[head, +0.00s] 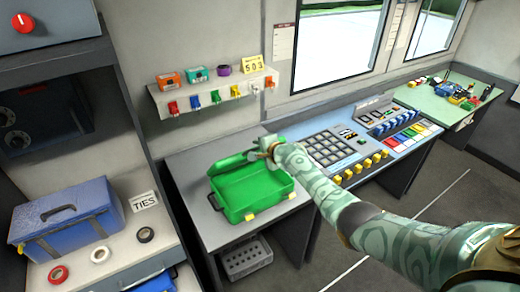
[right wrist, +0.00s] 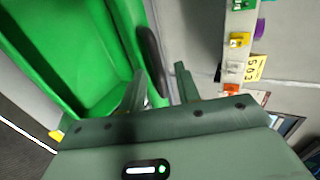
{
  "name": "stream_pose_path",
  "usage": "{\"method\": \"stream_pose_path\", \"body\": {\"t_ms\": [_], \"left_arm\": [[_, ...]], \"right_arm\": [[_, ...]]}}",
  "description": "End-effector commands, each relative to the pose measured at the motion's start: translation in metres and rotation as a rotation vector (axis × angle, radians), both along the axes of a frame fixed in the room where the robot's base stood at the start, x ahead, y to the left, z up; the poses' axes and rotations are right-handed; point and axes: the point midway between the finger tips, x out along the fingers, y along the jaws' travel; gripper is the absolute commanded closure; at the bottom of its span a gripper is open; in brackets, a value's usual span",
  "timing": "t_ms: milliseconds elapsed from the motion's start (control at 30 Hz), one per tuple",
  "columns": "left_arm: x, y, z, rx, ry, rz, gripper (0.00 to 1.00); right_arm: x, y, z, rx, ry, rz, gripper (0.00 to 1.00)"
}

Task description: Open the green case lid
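The green case (head: 262,193) sits on the grey desk. Its lid (head: 234,162) is raised at the back and the green inside of the case shows. Yellow latches show on the near side. My right gripper (head: 262,151) is at the right end of the raised lid. In the right wrist view, my right gripper (right wrist: 160,86) has its fingers apart, one in front of the green wall of the case (right wrist: 85,55) and one beyond its edge. A dark oval handle (right wrist: 150,58) shows between and beyond the fingertips. Contact cannot be told. My left gripper is not in view.
A wall shelf (head: 215,95) with coloured items and a yellow number card (head: 252,64) is behind the case. A button console (head: 345,145) stands to its right. A blue toolbox (head: 65,222) and tape rolls are at left. A grey crate (head: 246,258) is under the desk.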

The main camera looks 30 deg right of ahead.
Motion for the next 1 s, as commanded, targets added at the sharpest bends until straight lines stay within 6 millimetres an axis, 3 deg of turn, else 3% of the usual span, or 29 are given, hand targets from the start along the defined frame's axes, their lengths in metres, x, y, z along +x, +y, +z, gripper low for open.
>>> {"method": "stream_pose_path", "body": {"t_ms": [233, 367, 600, 800, 1000], "left_arm": [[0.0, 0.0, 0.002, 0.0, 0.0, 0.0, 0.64], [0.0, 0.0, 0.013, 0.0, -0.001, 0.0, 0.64], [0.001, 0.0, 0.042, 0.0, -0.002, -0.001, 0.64], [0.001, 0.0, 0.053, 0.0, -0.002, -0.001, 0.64], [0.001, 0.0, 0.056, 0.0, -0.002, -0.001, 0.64]], "right_arm": [[-0.002, 0.0, 0.001, 0.001, 0.0, 0.0, 0.68], [-0.012, -0.001, 0.008, 0.001, 0.001, 0.0, 0.68], [-0.057, -0.004, 0.034, 0.001, -0.001, 0.0, 0.68], [-0.101, -0.008, 0.055, -0.002, 0.002, 0.0, 0.68], [-0.132, -0.011, 0.07, -0.001, 0.001, -0.001, 0.68]]}}
